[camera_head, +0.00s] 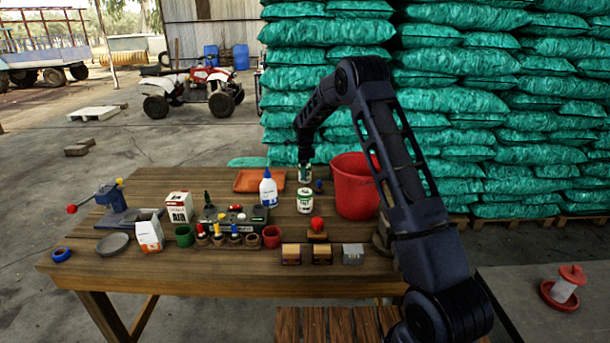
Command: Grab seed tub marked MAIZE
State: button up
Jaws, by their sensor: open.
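A small white tub with a green label (305,201) stands upright on the wooden table, right of the white bottle with the blue cap. A second white and green tub (305,175) stands behind it, directly under my gripper (305,166). The lettering on both tubs is too small to read, so I cannot tell which says MAIZE. My gripper points down, open, at the top of the rear tub. The fingertips are small and partly merge with that tub, so I cannot tell whether they touch it.
A white bottle (268,188) stands close left of the tubs. A red bucket (355,187) stands to the right, beside my arm. An orange tray (259,180) lies behind the bottle. A red-topped item (317,228) and small boxes (322,254) sit nearer the front.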

jog(key=shift+f, duration=0.55)
jog(key=shift+c, duration=0.4)
jog(key=c, duration=1.1)
jog(key=shift+o, duration=0.2)
jog(key=shift+r, duration=0.1)
